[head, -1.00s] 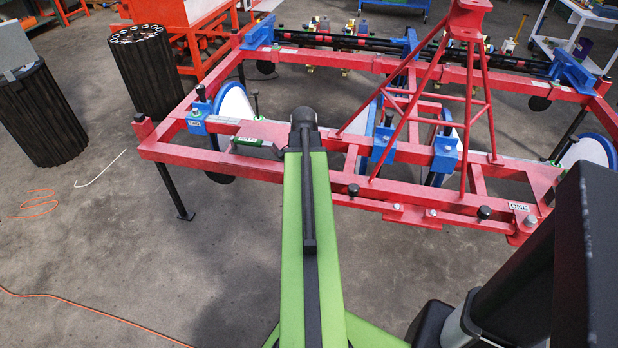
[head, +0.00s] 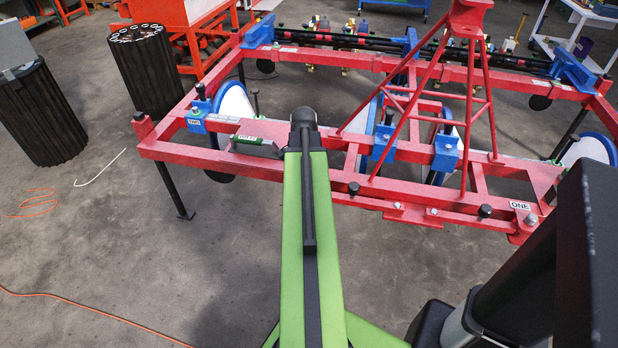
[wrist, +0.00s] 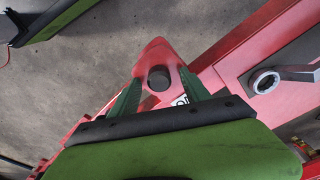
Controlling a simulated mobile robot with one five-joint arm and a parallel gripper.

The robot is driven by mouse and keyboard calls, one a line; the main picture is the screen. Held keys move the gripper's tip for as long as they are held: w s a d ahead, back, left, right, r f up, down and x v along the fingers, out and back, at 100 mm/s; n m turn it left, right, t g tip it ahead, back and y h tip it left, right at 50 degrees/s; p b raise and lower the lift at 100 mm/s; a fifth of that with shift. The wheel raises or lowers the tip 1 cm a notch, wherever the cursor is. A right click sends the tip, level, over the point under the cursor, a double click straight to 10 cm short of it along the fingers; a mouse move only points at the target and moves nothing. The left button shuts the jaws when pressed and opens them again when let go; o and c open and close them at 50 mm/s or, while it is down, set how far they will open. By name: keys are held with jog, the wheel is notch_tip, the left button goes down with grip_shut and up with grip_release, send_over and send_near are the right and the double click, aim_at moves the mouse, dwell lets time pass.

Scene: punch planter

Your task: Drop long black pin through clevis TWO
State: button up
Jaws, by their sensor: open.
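In the wrist view, my gripper (wrist: 160,76) is open. Its two green fingers stand apart on either side of a dark round piece (wrist: 158,77) on a red tapered part; I cannot tell if this is a pin head or a hole. A partly covered white label (wrist: 180,101) lies near the right finger. In the head view, a blue bracket (head: 197,123) carries the label TWO on the red frame's left side.
The red frame (head: 390,198) spans the right and middle, with a red tripod mast (head: 474,80) on it. A label ONE (head: 519,206) is at its front right. Black ribbed drums (head: 50,115) stand at left. A grey bolt (wrist: 267,81) is right of my fingers.

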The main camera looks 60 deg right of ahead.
notch_tip(320, 180, up, 17)
jog(key=a+p, duration=0.1)
jog(key=p, duration=1.5)
jog(key=shift+w+a+p, duration=0.15)
jog(key=shift+a+p, duration=0.05)
jog(key=shift+p, duration=0.1)
jog(key=w+a+r+n+p, duration=0.2)
jog(key=w+a+n, duration=0.4)
jog(key=w+a, duration=1.5)
jog(key=a+r+n+y+p, duration=0.1)
jog(key=a+n, duration=1.3)
jog(key=a, duration=1.3)
jog(key=shift+w+a+r+p, duration=0.2)
jog(key=shift+r+p, duration=0.2)
